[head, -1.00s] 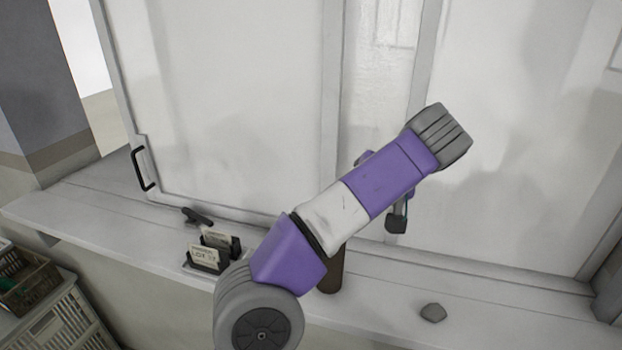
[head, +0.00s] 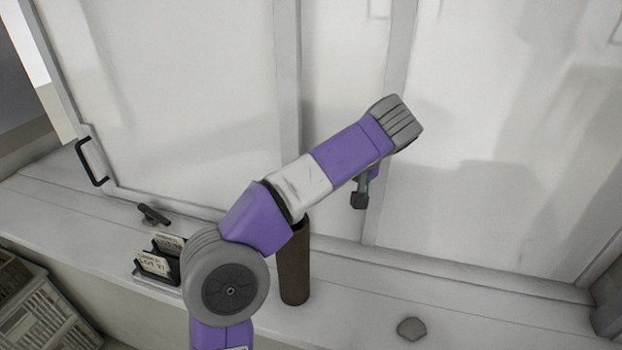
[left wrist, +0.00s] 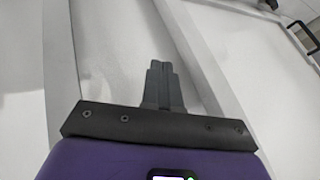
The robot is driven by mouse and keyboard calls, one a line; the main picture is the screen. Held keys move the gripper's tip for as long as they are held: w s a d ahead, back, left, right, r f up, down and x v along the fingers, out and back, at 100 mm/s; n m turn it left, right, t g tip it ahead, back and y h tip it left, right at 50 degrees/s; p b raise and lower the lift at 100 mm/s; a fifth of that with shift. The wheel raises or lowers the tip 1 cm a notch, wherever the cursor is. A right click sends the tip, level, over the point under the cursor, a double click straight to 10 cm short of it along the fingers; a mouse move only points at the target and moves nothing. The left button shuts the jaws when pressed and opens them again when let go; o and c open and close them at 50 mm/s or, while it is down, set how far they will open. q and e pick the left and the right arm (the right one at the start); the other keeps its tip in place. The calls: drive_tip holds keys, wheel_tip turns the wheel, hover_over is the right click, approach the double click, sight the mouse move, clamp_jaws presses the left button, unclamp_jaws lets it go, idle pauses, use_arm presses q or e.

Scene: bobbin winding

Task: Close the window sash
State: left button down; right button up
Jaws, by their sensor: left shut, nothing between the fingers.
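The window sash (head: 190,110) is a large pale sliding panel in a grey frame, with a black bar handle (head: 92,162) low on its left edge. The handle also shows in the left wrist view (left wrist: 302,36) at the upper right. A bright opening (head: 28,50) shows left of the sash's left edge. My left gripper (head: 360,199) hangs below the wrist in front of a grey upright, well to the right of the handle. In the left wrist view its fingers (left wrist: 162,66) are together and empty, pointing toward the panes. Contact with the window cannot be told. My right gripper is out of view.
On the sill (head: 350,325) stand a dark brown cylinder (head: 294,270), a card holder (head: 160,262), a small dark tool (head: 153,214) and a grey stone (head: 411,328). A crate (head: 35,310) is below the sill at the lower left.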

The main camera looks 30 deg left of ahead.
use_arm(q)
drive_tip(key=a, duration=0.1)
drive_tip(key=a+f, duration=0.1)
drive_tip(key=a, duration=0.1)
drive_tip(key=a+f, duration=0.1)
drive_tip(key=a, duration=0.1)
drive_tip(key=shift+w, duration=0.2)
drive_tip(key=shift+s+a, duration=0.1)
